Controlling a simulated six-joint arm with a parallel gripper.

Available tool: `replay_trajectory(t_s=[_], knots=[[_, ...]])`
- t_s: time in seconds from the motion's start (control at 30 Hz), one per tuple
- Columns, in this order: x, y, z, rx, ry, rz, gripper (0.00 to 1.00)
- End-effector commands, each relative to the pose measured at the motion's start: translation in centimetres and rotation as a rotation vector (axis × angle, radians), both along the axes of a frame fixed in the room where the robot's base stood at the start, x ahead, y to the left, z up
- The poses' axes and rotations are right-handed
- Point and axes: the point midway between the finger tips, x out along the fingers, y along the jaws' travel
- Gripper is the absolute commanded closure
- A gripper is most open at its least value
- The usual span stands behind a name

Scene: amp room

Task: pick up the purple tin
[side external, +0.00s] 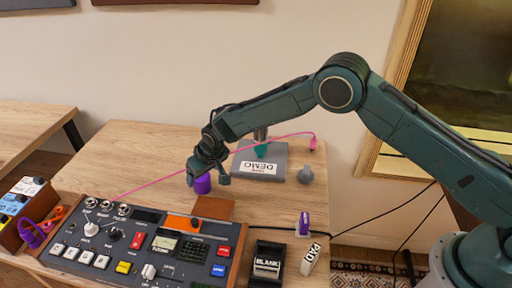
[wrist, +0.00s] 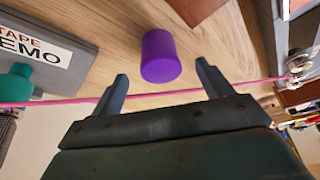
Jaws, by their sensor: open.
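The purple tin (wrist: 160,55) stands on the wooden table, a plain purple cylinder. In the wrist view it shows whole, ahead of and between the two open fingers of my gripper (wrist: 160,84), apart from both. In the side view the tin (side external: 202,184) is at the middle of the table, with its upper part partly hidden by my gripper (side external: 208,180). My gripper is open and empty, close to the tin.
A grey demo tape box (side external: 290,164) stands behind the tin, with a teal object (side external: 261,151) on it. A pink cable (side external: 150,187) crosses the table. A control console (side external: 130,238) fills the front left. A brown block (side external: 214,207) lies near the tin.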

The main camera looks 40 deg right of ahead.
Motion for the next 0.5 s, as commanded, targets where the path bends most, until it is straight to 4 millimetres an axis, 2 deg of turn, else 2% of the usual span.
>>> replay_trajectory(t_s=[0.13,0.5], knots=[[0.42,0.05,-0.98,0.000,0.000,0.000,0.21],[0.63,0.08,-1.41,0.000,0.000,0.000,0.21]])
